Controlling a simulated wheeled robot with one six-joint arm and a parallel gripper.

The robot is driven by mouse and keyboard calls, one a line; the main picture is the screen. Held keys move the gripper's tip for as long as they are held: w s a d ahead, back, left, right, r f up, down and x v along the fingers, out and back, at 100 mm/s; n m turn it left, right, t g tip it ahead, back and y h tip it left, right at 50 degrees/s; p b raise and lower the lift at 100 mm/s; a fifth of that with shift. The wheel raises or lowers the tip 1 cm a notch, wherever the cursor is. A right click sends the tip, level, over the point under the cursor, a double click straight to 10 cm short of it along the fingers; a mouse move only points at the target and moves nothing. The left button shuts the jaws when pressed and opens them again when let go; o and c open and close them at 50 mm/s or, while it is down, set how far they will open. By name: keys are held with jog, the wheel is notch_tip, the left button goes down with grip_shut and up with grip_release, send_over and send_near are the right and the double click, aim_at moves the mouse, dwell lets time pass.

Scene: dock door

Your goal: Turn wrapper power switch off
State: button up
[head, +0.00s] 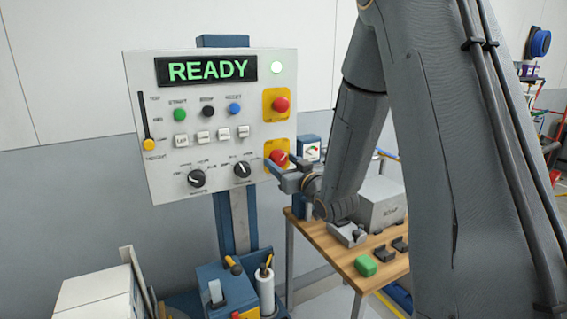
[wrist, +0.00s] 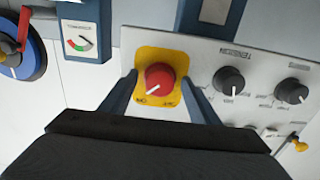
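The wrapper's control panel (head: 160,180) shows a lit green READY display (head: 207,69). The red rotary power switch (head: 278,158) sits on a yellow plate at the panel's lower right.
Another red button (head: 281,104) on a yellow plate is above the switch. Two black knobs (head: 242,170) (head: 196,178) are to its left. A small gauge box (head: 310,150) is right of the panel. A wooden table (head: 375,275) with a grey box and green block stands below my arm.

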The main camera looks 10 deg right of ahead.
jog(key=c, duration=1)
jog(key=shift+b, duration=0.3)
jog(key=n+b, duration=0.4)
jog(key=shift+f+n+b, duration=0.1)
jog(key=shift+n+b, duration=0.2)
jog(key=shift+n, duration=0.1)
jog(key=n+b, duration=0.4)
jog(key=b, duration=0.1)
jog(key=shift+d+n, duration=0.1)
jog(key=shift+n, duration=0.2)
jog(key=n+b, duration=0.4)
jog(key=b, duration=0.1)
jog(key=shift+w, duration=0.1)
jog(key=n+b, duration=0.4)
jog(key=b, duration=0.1)
jog(key=shift+r, duration=0.25)
jog(key=shift+n, duration=0.4)
